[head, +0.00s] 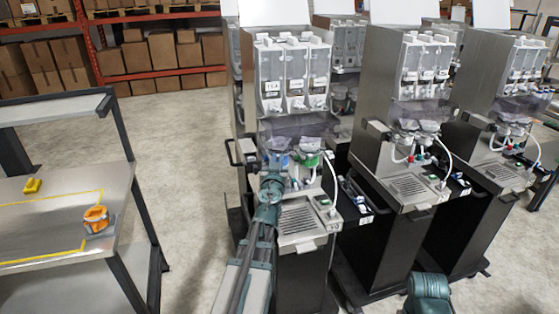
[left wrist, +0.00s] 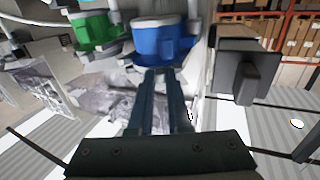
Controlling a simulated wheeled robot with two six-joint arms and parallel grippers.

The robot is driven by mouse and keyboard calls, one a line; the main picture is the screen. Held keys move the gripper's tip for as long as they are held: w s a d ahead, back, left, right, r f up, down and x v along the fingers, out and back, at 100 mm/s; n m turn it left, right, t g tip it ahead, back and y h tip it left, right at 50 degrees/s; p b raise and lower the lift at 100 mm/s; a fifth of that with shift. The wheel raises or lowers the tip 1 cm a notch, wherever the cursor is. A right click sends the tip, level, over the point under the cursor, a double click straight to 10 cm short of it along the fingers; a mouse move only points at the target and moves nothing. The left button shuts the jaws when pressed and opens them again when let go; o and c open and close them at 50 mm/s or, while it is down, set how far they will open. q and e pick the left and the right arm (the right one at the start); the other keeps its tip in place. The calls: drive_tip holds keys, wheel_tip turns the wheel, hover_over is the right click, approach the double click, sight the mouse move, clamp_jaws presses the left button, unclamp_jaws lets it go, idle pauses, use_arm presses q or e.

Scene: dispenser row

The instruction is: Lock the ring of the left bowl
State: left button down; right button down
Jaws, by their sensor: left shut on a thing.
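The left bowl has a blue ring (head: 277,160) and sits under the hoppers of the nearest dispenser (head: 283,75). In the left wrist view the blue ring (left wrist: 162,42) lies just beyond my fingertips. The bowl to its right has a green ring (head: 309,160), which also shows in the left wrist view (left wrist: 96,30). My left gripper (head: 272,174) reaches up to the front of the blue ring. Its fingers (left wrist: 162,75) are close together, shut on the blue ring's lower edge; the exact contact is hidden. My right gripper is out of view; only part of my right arm shows.
The nearest dispenser has a drip tray (head: 298,218) and a white hose (head: 334,180) right of the bowls. More dispensers (head: 405,110) stand to the right. A workbench (head: 60,210) at left holds an orange ring-like part (head: 96,219) and a yellow piece (head: 32,186). Floor between is clear.

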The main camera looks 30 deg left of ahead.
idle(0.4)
use_arm(q)
drive_tip(key=c, duration=1.1)
unclamp_jaws()
drive_tip(key=shift+s+d, duration=0.1)
drive_tip(key=shift+s, duration=0.05)
